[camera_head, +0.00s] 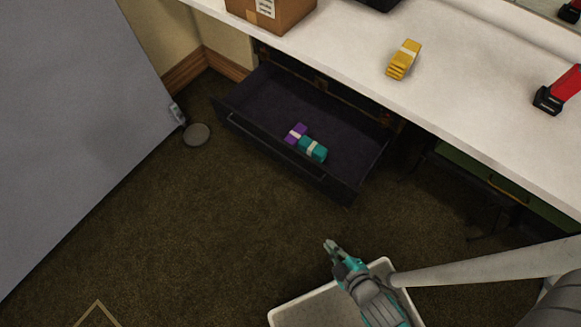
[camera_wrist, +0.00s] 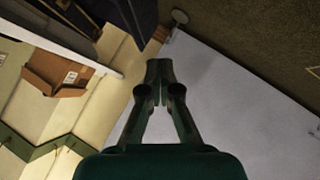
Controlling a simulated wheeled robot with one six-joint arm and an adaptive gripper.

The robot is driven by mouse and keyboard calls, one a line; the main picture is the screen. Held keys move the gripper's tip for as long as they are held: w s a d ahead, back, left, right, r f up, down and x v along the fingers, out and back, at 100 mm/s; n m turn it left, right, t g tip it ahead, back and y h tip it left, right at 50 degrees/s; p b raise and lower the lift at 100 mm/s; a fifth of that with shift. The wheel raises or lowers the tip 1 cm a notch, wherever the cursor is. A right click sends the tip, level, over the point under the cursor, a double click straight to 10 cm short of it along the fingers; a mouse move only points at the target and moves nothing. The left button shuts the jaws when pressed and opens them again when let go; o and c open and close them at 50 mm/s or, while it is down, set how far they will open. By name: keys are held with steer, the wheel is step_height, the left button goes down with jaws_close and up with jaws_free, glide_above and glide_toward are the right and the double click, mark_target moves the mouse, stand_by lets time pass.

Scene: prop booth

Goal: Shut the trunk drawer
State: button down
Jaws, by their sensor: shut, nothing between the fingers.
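The trunk drawer (camera_head: 345,165) is dark and stands pulled out below the white counter in the head view. A purple banded bundle (camera_head: 295,133) and a teal banded bundle (camera_head: 313,149) lie inside it near its front wall. My gripper (camera_head: 328,243) is in front of the drawer and below it in the picture, apart from it. In the wrist view my gripper (camera_wrist: 158,66) has its fingertips together with nothing between them. A dark edge at the top of the wrist view may be part of the drawer; I cannot tell.
The white counter (camera_head: 450,75) overhangs the drawer. It bears a cardboard box (camera_head: 275,12), a yellow bundle (camera_head: 403,60) and a red and black tool (camera_head: 560,90). A grey panel (camera_head: 75,110) stands left, near a round disc (camera_head: 197,135).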

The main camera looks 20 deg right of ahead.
steer(key=w+a+f+n+g+h, duration=0.2)
steer(key=w+f+n+g+h, duration=0.15)
steer(key=w+f+n, duration=0.8)
steer(key=w+a+r+n+g+h, duration=0.1)
steer(key=w+a+r+n+h, duration=0.1)
steer(key=w, duration=0.7)
steer(key=w+a+r+n+g+h, duration=0.1)
steer(key=w+a+n+g+h, duration=0.15)
steer(key=w, duration=0.55)
steer(key=w+d+f+m, duration=0.1)
steer(key=w+d+f, duration=0.4)
steer(key=d+f, duration=0.2)
steer(key=shift+w+d+f+t, duration=0.3)
steer(key=shift+d+f, duration=0.1)
steer(key=shift+d, duration=0.45)
steer(key=shift+d, duration=0.1)
